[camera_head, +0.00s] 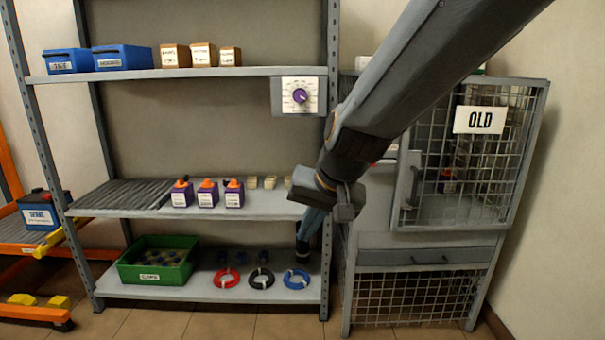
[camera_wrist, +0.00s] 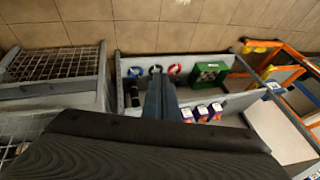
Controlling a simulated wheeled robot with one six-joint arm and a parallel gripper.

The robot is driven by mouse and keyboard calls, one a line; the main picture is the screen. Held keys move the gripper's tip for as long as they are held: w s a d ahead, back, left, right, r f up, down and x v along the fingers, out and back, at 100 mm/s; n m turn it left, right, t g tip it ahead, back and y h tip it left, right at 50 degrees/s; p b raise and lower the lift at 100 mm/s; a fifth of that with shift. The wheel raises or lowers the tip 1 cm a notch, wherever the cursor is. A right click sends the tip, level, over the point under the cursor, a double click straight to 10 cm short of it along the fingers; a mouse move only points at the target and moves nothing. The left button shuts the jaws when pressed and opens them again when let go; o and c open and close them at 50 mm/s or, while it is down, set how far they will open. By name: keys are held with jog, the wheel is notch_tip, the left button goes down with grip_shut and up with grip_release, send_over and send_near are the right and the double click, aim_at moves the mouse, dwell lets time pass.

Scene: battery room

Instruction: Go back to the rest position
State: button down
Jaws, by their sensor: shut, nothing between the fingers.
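My gripper (camera_head: 302,256) hangs at the end of my arm in the head view, pointing down in front of the right side of the shelving rack (camera_head: 329,130). Its tip is above the blue ring (camera_head: 296,279) in the picture, with no visible contact. It is shut with nothing between the fingers. In the wrist view a narrow blue-grey part of my arm's end (camera_wrist: 160,100) points toward the rack, and a dark link of mine fills the bottom.
Purple batteries (camera_head: 207,193) stand on the middle shelf. A green bin (camera_head: 158,260), a red ring (camera_head: 226,278) and a black ring (camera_head: 261,279) are on the low shelf. A mesh cabinet marked OLD (camera_head: 479,120) stands close right. An orange cart (camera_head: 30,312) is left.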

jog(key=s+d+f+n+g+h, duration=0.15)
jog(key=s+d, duration=0.35)
jog(key=s, duration=0.6)
jog(key=s+d+f+n+g+h, duration=0.1)
jog(key=s+d+f+n+g, duration=0.3)
jog(key=s, duration=0.6)
jog(key=d+r+m+p, duration=0.4)
jog(key=d+r+p, duration=0.5)
jog(key=p, duration=0.7)
jog(key=shift+r+m+t+h+p, duration=0.2)
jog(key=shift+m+t+h+p, duration=0.1)
jog(key=shift+m+t+h, duration=0.05)
jog(key=shift+w, duration=0.1)
